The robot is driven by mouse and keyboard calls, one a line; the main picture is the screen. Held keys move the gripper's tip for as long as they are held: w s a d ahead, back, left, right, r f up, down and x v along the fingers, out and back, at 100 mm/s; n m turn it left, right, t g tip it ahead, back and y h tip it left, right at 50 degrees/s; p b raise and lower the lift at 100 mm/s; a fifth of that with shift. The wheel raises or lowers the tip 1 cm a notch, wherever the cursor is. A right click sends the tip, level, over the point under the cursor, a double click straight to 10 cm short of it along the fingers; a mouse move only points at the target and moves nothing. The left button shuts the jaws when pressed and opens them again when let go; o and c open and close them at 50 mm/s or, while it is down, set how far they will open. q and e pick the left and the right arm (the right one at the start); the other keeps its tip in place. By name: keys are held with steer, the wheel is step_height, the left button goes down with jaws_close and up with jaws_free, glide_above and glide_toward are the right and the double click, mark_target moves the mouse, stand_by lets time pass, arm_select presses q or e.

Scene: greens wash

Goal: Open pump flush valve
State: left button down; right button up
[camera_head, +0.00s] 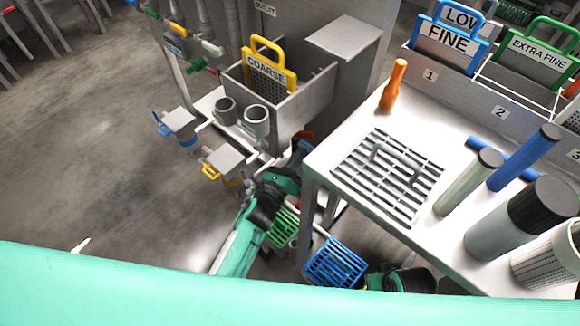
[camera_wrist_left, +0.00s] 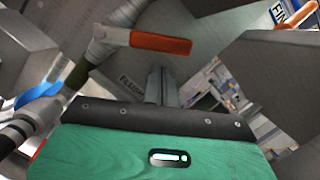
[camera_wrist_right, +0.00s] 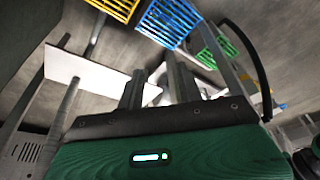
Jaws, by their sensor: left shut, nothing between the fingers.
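The flush valve's red-orange lever handle (camera_wrist_left: 160,42) sits on a grey pipe in the left wrist view, beside a partly hidden label (camera_wrist_left: 130,83) that reads FLUSH. A small red part, probably the same handle, shows beside the table in the head view (camera_head: 306,137). My left gripper (camera_wrist_left: 160,72) is shut and empty, its fingertips just below the handle in the picture. I cannot tell if they touch it. In the head view the left gripper (camera_head: 292,158) is beside the table's left edge. My right gripper (camera_wrist_right: 155,75) is open and empty, low under the table.
The white table (camera_head: 325,155) with a grey grate (camera_head: 385,170) and several cylinders stands right of my left arm. A grey tank (camera_head: 300,100) holds the yellow COARSE screen (camera_head: 268,70). Blue (camera_head: 335,262) and green (camera_head: 283,228) baskets are low nearby. Open floor lies left.

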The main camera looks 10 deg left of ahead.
mark_target(303, 134)
arm_select(q)
steer(key=x, duration=0.2)
steer(key=shift+w+d, duration=0.15)
steer(key=shift+w, duration=0.1)
arm_select(e)
steer(key=shift+f, duration=0.3)
arm_select(q)
steer(key=shift+r, duration=0.1)
arm_select(e)
steer(key=shift+r, duration=0.15)
